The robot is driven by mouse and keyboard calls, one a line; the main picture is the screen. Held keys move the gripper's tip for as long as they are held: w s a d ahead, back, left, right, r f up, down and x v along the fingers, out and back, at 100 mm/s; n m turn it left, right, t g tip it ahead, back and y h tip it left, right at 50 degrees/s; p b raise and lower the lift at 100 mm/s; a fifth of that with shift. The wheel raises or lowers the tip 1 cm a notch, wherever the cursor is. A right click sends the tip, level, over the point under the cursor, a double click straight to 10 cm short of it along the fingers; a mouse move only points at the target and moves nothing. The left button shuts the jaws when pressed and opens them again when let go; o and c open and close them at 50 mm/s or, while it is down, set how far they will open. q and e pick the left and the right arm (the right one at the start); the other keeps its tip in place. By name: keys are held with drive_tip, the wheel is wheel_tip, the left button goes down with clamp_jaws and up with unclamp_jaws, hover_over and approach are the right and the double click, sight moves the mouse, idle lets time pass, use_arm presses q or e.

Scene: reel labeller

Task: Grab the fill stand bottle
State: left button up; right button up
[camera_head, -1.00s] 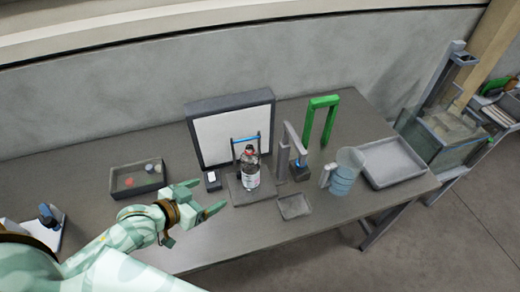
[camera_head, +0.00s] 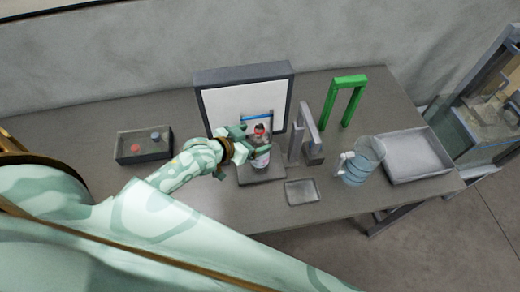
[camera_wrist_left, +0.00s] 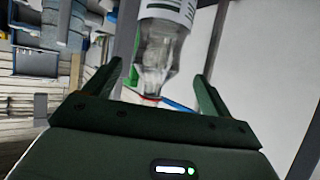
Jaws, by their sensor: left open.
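The fill stand bottle (camera_head: 262,157) is clear with a white label and a red top, and stands upright on the stand's grey base (camera_head: 262,177). A blue bar (camera_head: 257,117) crosses behind its top. My left gripper (camera_head: 251,143) is open at the bottle's left side and partly covers it. In the left wrist view the bottle (camera_wrist_left: 160,50) appears upside down, its neck between the two open fingers (camera_wrist_left: 158,72) with gaps on both sides. My right gripper is not in view.
A white framed panel (camera_head: 222,108) stands behind the stand. To the right are a grey post (camera_head: 297,135), a small tray (camera_head: 301,192), a blue jug (camera_head: 357,171), a green arch (camera_head: 336,98) and a large tray (camera_head: 419,169). A dark box with buttons (camera_head: 145,157) is at left.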

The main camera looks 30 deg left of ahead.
sight(263, 136)
use_arm(q)
drive_tip(key=x, duration=0.5)
drive_tip(key=shift+d+b, duration=0.25)
drive_tip(key=shift+b, duration=0.05)
drive_tip(key=shift+s, duration=0.15)
drive_tip(key=c, duration=1.3)
drive_tip(key=shift+o, duration=0.2)
drive_tip(key=shift+r, duration=0.1)
